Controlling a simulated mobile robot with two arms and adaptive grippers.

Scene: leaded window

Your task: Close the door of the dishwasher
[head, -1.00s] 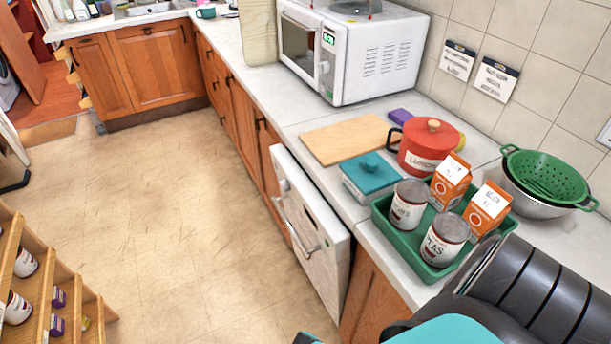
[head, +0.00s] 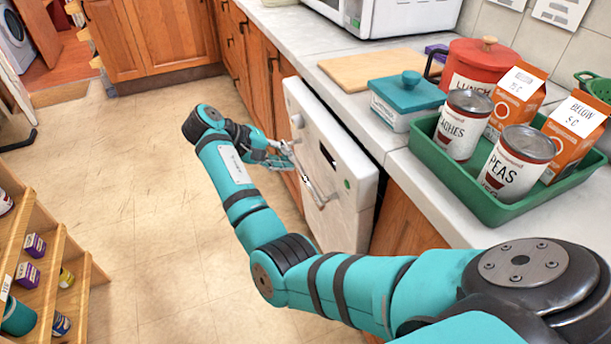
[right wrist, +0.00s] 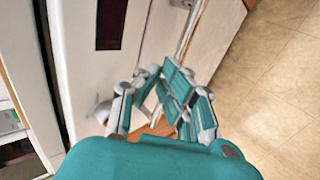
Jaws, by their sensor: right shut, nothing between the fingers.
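The white dishwasher door (head: 345,200) stands nearly upright but ajar, its top edge out from the cabinet front with a dark gap behind it. It has a metal bar handle (head: 318,188), a round knob (head: 297,122) and a dark display. My right gripper (head: 285,153) is shut and empty, in front of the door near the upper end of the handle. In the right wrist view its fingers (right wrist: 172,98) are beside the white door (right wrist: 150,45); I cannot tell whether they touch it. My left gripper is not in view.
The counter above holds a green tray (head: 441,178) with cans and cartons, a teal box (head: 397,108), a red pot (head: 478,66) and a cutting board (head: 362,72). A wooden shelf (head: 62,262) stands at lower left. The floor (head: 150,200) between is clear.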

